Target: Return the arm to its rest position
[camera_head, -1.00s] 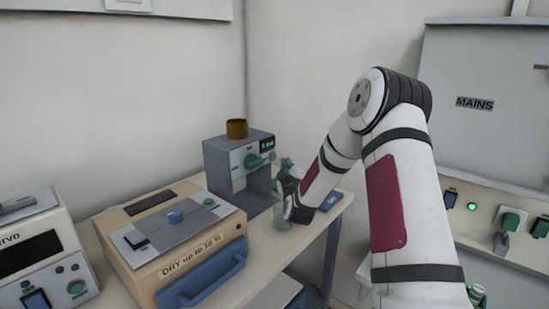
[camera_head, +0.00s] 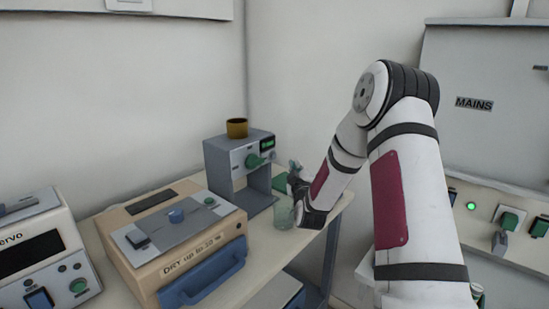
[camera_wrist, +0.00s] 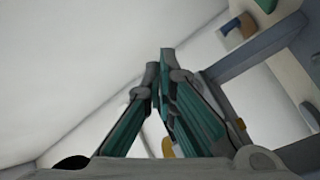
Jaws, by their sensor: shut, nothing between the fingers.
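My arm reaches in from the right in the head view, bent at the elbow, with its wrist low over the right part of the bench. My gripper (camera_head: 293,167) is at the arm's end, just right of the grey stand device (camera_head: 219,160). In the wrist view the teal fingers of my gripper (camera_wrist: 159,62) come together at the tips, with nothing between them. A clear glass beaker (camera_head: 284,214) stands on the bench beside my wrist, outside the fingers.
A brown cup (camera_head: 237,128) sits on the stand device. A beige box with a blue handle (camera_head: 203,276) and a white unit (camera_head: 40,257) stand to the left. A MAINS panel (camera_head: 490,100) and green switches (camera_head: 508,221) are on the right. The wall space above the bench is clear.

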